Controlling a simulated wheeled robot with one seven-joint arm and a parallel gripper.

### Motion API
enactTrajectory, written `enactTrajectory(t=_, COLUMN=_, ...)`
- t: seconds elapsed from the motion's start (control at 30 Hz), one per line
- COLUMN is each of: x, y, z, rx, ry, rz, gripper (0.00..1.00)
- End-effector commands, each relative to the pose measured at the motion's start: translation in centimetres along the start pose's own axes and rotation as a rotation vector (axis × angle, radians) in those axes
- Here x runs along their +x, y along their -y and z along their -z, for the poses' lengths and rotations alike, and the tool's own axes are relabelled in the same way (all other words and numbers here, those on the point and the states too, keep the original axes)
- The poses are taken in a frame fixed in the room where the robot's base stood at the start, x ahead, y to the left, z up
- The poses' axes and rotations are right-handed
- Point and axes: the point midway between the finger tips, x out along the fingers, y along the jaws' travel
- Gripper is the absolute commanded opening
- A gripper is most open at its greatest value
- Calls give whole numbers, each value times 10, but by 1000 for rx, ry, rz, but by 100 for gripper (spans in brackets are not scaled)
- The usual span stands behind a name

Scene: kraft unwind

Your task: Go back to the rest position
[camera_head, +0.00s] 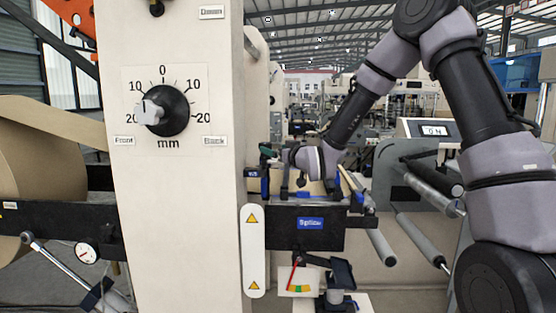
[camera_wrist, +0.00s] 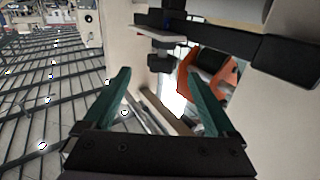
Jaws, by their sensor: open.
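My gripper (camera_wrist: 163,105) shows in the wrist view with its two green fingers spread wide apart and nothing between them. In the head view, my arm reaches from the right side down to the middle, and the small gripper end (camera_head: 268,152) is beside the beige machine column (camera_head: 185,215). A dark rail with a blue label (camera_head: 310,223) lies just below it. Whether the fingers touch anything cannot be told from the head view.
A dial marked in mm (camera_head: 166,110) is on the column. A kraft paper roll (camera_head: 35,150) is at the left, with a round gauge (camera_head: 86,253) below it. Grey rollers (camera_head: 400,232) and a digital display (camera_head: 432,130) stand at the right, close to my arm.

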Motion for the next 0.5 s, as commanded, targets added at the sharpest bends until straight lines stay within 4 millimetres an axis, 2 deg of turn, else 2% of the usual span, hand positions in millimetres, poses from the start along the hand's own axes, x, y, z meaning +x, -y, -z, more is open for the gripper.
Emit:
enactTrajectory(t=0.17, x=-23, y=-25, z=22, rx=-4, ry=100, rz=-51, gripper=92)
enactTrajectory(t=0.27, x=-52, y=-49, z=38, rx=9, ry=199, rz=-110, gripper=92)
enactTrajectory(t=0.37, x=-88, y=-71, z=53, rx=37, ry=298, rz=-179, gripper=92)
enactTrajectory(t=0.5, x=-150, y=-95, z=70, rx=107, ry=427, rz=-283, gripper=92)
